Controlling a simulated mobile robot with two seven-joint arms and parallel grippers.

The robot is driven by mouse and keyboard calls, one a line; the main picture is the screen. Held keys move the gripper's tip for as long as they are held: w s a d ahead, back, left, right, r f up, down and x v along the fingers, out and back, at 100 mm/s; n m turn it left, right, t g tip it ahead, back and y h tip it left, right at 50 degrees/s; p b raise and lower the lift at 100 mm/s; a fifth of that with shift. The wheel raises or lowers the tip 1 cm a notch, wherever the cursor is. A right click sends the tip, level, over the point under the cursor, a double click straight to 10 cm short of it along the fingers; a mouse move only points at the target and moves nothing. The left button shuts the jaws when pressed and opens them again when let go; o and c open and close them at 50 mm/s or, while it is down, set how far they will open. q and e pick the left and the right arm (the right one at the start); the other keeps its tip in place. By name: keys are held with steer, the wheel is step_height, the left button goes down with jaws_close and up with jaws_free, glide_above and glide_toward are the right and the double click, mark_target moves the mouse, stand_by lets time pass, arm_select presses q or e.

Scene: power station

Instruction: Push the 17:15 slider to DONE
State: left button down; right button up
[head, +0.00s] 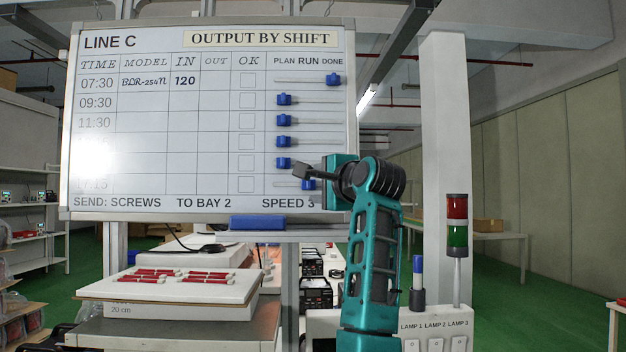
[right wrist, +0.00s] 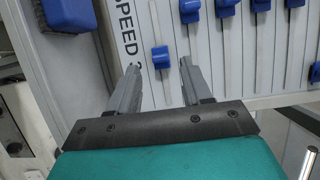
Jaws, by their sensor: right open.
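The whiteboard (head: 220,130) has a row of blue sliders under PLAN, RUN and DONE. The 17:15 slider (head: 308,185) is in the bottom row, about midway along its track, near RUN. Its time label is partly washed out by glare. My right gripper (head: 302,176) is at the board's lower right, its fingers pointing left at that row and partly covering the track's right end. In the right wrist view the 17:15 slider (right wrist: 163,72) shows between the open fingertips (right wrist: 162,66); I cannot tell whether they touch it. My left gripper is out of view.
The 07:30 slider (head: 333,79) is at DONE; the other sliders above the bottom row are at PLAN. A blue eraser (head: 257,222) is under the board. A white post (head: 445,130) rises behind.

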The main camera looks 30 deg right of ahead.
mark_target(310, 185)
steer(key=shift+w+d, duration=0.15)
steer(key=shift+w, duration=0.65)
steer(key=shift+w+d, duration=0.1)
steer(key=shift+w, duration=0.65)
steer(key=shift+c, duration=0.4)
jaws_close()
